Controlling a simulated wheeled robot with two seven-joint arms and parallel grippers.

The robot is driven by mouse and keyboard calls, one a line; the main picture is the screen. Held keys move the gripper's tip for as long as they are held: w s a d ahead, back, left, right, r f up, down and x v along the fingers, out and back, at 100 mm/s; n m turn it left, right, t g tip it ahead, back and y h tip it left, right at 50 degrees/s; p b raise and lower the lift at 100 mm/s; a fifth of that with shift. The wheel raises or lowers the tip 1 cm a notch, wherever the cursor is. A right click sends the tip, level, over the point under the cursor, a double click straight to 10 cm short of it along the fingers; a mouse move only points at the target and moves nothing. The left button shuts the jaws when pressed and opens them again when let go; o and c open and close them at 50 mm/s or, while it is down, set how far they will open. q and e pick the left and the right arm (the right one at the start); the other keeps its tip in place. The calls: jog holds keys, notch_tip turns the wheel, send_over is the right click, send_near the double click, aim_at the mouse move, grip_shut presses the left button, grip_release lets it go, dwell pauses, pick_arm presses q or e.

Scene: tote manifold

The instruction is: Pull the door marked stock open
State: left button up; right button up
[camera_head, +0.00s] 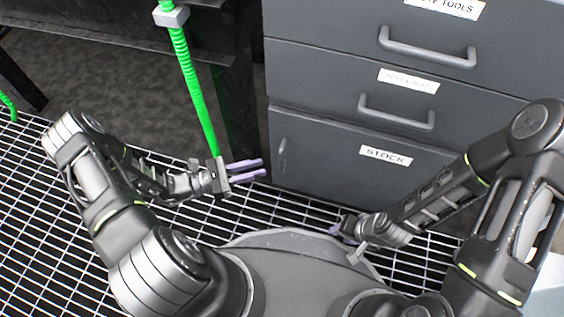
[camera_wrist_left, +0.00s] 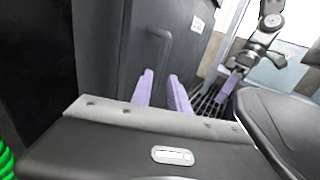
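The grey door marked STOCK (camera_head: 340,165) is the lowest front of the cabinet and looks shut. Its upright bar handle (camera_head: 283,156) is at its left edge; the handle also shows in the left wrist view (camera_wrist_left: 159,47). My left gripper (camera_head: 262,169) has two purple fingers, apart and empty, just left of the door and a little below its handle. In the left wrist view the open fingers (camera_wrist_left: 160,92) point toward the door, short of the handle. My right gripper (camera_head: 338,229) is low in front of the cabinet; its fingers are mostly hidden by its wrist.
Two drawers with bar handles (camera_head: 427,48) (camera_head: 396,112) sit above the door. A green hose (camera_head: 190,80) hangs beside my left gripper. A dark table leg (camera_head: 240,90) stands left of the cabinet. The grating floor (camera_head: 40,190) is open at left.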

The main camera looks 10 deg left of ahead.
aim_at(281, 163)
pick_arm(q)
jog(key=shift+d, duration=0.1)
jog(key=b+x, duration=0.2)
jog(key=x, duration=0.5)
jog(key=shift+w+d, duration=0.15)
jog(key=shift+d, duration=0.15)
jog(key=shift+c, duration=0.4)
grip_shut()
dwell(0.8)
